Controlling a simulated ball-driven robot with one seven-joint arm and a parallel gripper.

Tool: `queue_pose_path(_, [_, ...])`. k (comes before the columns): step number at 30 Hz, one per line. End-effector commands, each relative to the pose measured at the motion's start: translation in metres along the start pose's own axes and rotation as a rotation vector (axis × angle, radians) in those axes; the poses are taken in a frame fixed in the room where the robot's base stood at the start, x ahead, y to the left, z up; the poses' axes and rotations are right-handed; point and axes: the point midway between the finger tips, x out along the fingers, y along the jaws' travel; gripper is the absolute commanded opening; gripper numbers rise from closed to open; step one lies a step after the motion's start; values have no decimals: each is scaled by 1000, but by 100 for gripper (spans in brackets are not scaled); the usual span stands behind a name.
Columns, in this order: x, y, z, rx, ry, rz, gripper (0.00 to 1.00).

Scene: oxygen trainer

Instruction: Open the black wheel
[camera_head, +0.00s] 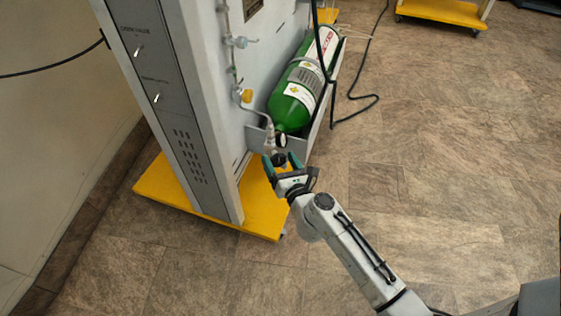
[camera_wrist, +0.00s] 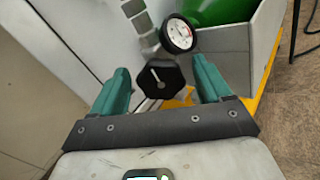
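The black wheel (camera_wrist: 161,79) is a dark, many-sided knob with a white line on its face. In the wrist view it sits between the two teal fingers of my gripper (camera_wrist: 163,84), with a visible gap on each side. In the head view the wheel (camera_head: 279,159) is small and partly hidden by my gripper (camera_head: 281,162), which is at the valve below the neck of the green cylinder (camera_head: 297,88). My gripper is open and holds nothing. A round white-faced gauge (camera_wrist: 178,35) is just above the wheel.
The cylinder lies in a grey holder (camera_head: 321,122) on the side of a tall grey cabinet (camera_head: 184,110). The cabinet stands on a yellow base (camera_head: 160,196). A black hose (camera_head: 357,98) runs down to the floor at the right. The tiled floor (camera_head: 440,140) to the right is clear.

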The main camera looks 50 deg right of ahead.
Motion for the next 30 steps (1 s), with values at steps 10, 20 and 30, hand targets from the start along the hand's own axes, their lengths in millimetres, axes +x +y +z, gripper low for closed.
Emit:
queue_pose_path(10, [0,0,0,0,0,0,44])
queue_pose_path(20, [0,0,0,-3,0,0,23])
queue_pose_path(30, [0,0,1,-114,0,-1,23])
